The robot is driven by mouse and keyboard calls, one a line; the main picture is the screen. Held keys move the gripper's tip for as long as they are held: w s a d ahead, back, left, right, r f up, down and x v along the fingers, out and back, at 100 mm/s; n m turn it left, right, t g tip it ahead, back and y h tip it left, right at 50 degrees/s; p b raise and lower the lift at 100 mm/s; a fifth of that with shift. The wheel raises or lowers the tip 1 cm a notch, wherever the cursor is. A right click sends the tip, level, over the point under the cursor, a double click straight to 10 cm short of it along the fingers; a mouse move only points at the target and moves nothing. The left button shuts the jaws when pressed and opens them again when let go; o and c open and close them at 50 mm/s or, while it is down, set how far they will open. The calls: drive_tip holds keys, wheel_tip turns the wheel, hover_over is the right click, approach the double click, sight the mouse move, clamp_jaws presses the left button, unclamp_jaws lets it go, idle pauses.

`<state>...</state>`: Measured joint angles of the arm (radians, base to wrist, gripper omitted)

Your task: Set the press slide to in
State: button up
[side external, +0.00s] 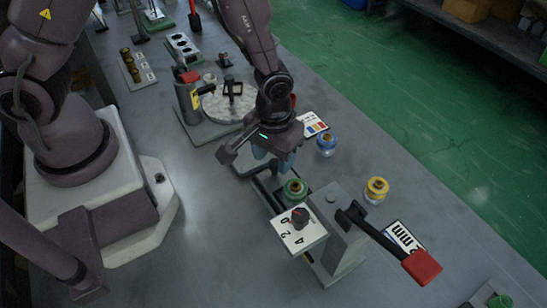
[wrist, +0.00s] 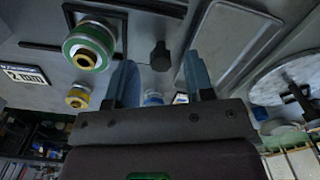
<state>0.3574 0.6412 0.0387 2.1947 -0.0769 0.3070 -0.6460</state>
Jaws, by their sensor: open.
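A grey press block (side external: 343,225) with a red-ended lever (side external: 421,266) and a white dial plate (side external: 300,240) stands at the lower middle of the side view. Dark rails run from it toward my gripper (side external: 273,156). A green-ringed brass piece (side external: 294,190) sits at the rails beside the block; it also shows in the wrist view (wrist: 90,45), within a dark frame. A small dark knob (wrist: 160,56), perhaps the slide's handle, shows between my open blue fingers (wrist: 161,82), apart from both. My gripper hides part of the rails in the side view; the slide's exact position is unclear.
A blue-ringed piece (side external: 326,145) and a yellow-ringed piece (side external: 377,190) stand to the right, near a "2 mm" label (side external: 404,238). A round marbled plate with a black handle (side external: 231,101) lies behind my gripper. The table's lower right is mostly clear.

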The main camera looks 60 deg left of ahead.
sight(287, 176)
drive_tip(key=shift+f, duration=0.7)
clamp_jaws()
drive_tip(key=shift+d, duration=2.25)
unclamp_jaws()
wheel_tip(287, 176, up, 13)
